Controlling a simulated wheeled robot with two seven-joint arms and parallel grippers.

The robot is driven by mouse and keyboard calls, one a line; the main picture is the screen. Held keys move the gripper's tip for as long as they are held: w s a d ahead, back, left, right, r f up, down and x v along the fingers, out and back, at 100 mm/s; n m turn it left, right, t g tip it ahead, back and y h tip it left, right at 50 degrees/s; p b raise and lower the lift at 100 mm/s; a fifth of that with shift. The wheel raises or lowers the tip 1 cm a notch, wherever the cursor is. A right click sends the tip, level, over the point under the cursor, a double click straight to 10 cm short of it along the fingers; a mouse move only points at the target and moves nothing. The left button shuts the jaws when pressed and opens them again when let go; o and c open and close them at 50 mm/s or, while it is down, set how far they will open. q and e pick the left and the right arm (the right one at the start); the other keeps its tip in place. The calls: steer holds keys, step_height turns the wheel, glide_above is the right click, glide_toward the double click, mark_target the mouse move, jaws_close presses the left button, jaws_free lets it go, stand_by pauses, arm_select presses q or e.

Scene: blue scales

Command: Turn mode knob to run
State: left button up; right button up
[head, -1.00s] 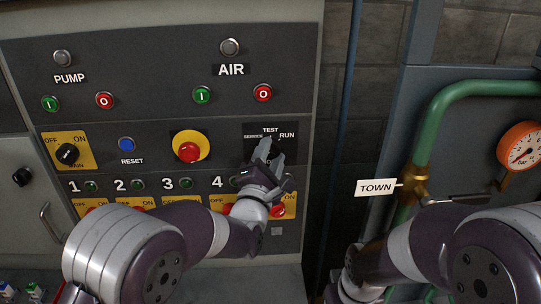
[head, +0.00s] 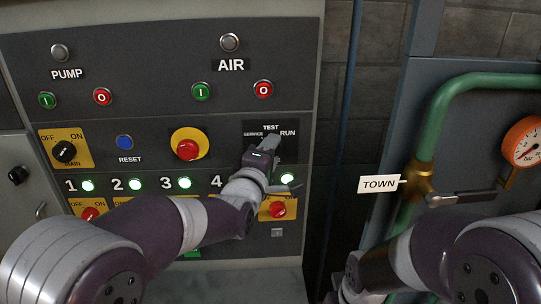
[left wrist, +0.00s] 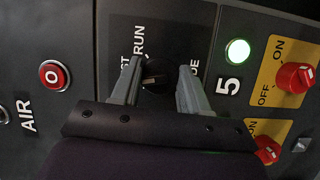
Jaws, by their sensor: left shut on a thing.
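The dark mode knob (left wrist: 155,74) shows in the left wrist view between the two fingers of my left gripper (left wrist: 158,68). The TEST, RUN and MODE labels are partly visible around it. In the head view, my left gripper (head: 266,147) is at the black mode plate (head: 250,127), just below the TEST and RUN labels, and hides the knob. The gripper is shut on the knob. I cannot tell which label the knob's pointer faces. My right arm shows at the lower right of the head view, but its gripper is out of view.
A red emergency button (head: 187,149) on a yellow disc is left of the mode plate. Lit green lamps (head: 183,183) and yellow OFF/ON switch plates (head: 266,206) lie below. The TOWN tag (head: 378,184) and green pipe (head: 432,120) are at the right.

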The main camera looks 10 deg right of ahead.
arm_select(q)
steer(key=shift+s+d+m+g+y+p, duration=0.1)
steer(key=shift+m+g+y+p, duration=0.5)
steer(key=shift+m+p, duration=1.6)
steer(key=shift+w+m+g+y+p, duration=0.2)
steer(key=shift+m+y+p, duration=0.8)
steer(key=shift+p, duration=2.2)
steer(key=shift+s+d+m+g+y+p, duration=0.15)
steer(key=shift+m+g+y+p, duration=0.45)
steer(key=shift+m+p, duration=1.6)
steer(key=shift+a+n+p, duration=0.1)
steer(key=shift+n+p, duration=0.4)
steer(key=o, duration=1)
steer(key=shift+o, duration=0.2)
